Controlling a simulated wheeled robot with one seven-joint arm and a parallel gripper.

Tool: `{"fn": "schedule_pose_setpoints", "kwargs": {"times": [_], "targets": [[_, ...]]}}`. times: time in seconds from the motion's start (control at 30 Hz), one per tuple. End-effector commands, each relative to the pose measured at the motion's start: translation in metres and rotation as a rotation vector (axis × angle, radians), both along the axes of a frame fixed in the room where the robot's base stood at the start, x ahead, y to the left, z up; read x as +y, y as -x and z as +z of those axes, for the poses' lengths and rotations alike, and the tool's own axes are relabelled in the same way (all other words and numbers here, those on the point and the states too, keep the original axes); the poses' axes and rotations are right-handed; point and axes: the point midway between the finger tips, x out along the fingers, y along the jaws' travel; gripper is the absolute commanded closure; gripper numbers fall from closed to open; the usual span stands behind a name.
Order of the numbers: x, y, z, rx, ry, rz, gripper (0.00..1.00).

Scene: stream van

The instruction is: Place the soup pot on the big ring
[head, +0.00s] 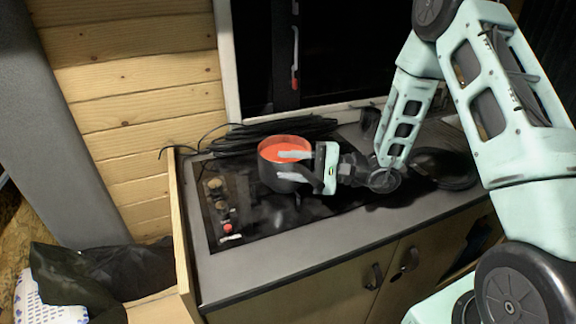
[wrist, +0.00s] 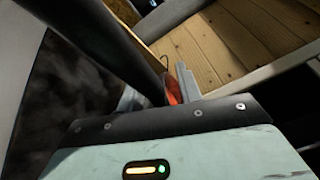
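The soup pot (head: 268,176) is dark with an orange-red inside. It appears upright, over the left part of the black hob (head: 250,222). My gripper (head: 292,166) reaches it from the right. Its two pale fingers are apart, one over the orange opening and one lower in front of the pot's wall. The pot's dark handle points toward my gripper's palm. In the wrist view, a dark bar that looks like the handle (wrist: 105,40) crosses close to the fingers (wrist: 160,92), with orange behind. I see no clamped contact. The big ring cannot be made out on the dark hob.
Control knobs, one red (head: 228,228), line the hob's left edge. Black cables (head: 270,133) lie behind the pot below the window. A wooden side panel (head: 182,225) bounds the counter at left. A dark round object (head: 447,168) lies to the right, behind my arm.

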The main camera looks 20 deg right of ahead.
Motion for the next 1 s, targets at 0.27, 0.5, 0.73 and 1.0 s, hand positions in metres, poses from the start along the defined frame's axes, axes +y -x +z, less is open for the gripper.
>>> {"fn": "schedule_pose_setpoints", "kwargs": {"times": [0.27,0.5,0.73,1.0], "targets": [[-0.053,0.026,-0.006,0.002,0.001,-0.009,0.65],[-0.090,0.045,-0.006,0.000,0.001,-0.005,0.65],[-0.102,0.052,-0.004,0.001,0.000,-0.003,0.65],[-0.102,0.052,-0.004,0.001,-0.001,-0.002,0.65]]}}
